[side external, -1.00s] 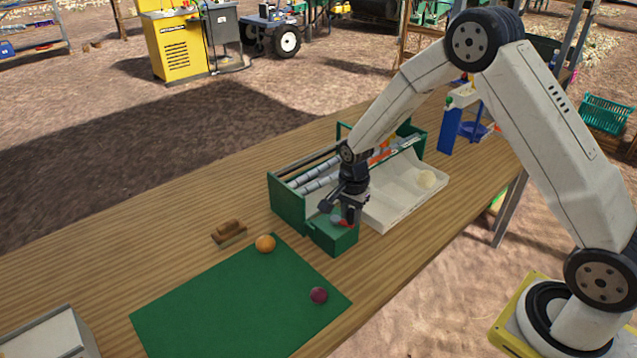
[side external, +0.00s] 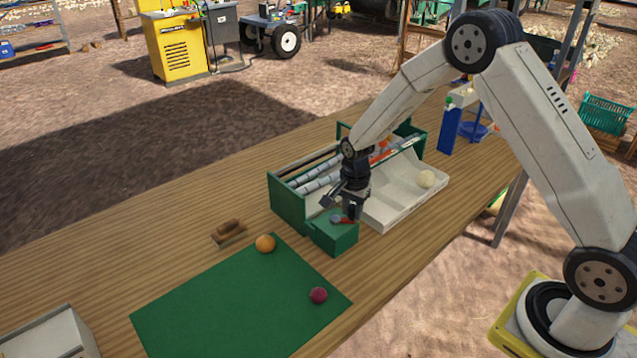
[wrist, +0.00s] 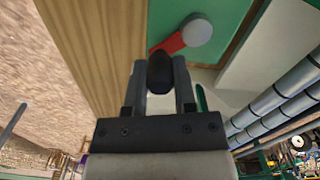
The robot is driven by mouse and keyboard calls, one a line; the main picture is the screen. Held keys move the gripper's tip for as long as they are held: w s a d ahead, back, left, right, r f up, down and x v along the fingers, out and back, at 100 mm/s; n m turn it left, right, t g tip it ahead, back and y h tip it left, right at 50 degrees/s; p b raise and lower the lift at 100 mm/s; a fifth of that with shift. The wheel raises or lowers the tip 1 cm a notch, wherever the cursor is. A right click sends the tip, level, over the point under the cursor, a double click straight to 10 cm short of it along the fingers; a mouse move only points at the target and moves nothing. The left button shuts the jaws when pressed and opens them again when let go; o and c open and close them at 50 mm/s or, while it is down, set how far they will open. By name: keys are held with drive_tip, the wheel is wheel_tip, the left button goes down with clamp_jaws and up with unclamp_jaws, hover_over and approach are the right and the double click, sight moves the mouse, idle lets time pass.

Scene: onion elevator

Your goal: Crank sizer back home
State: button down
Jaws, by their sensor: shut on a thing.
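The sizer is a green-framed machine (side external: 288,205) with grey rollers (side external: 318,182), standing on the wooden bench. A green box (side external: 334,237) at its near end carries the crank, a red arm with a grey hub (side external: 336,219). In the wrist view the crank's red arm (wrist: 172,44) runs from the round grey hub (wrist: 197,30) to a dark knob (wrist: 159,68). My gripper (side external: 350,211) is over the green box; in the wrist view its fingers (wrist: 160,78) are shut on the dark knob. The fingers partly hide the knob.
A white tray (side external: 385,216) beside the rollers holds a pale onion (side external: 426,179). A green mat (side external: 235,310) lies in front, with an orange onion (side external: 265,243) and a purple onion (side external: 318,295). A wooden brush (side external: 229,232) lies left of the machine.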

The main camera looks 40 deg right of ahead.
drive_tip(key=shift+w+d, duration=0.1)
drive_tip(key=shift+w, duration=0.05)
drive_tip(key=shift+w+d, duration=0.3)
drive_tip(key=shift+w, duration=0.15)
drive_tip(key=shift+r, duration=0.1)
idle(0.3)
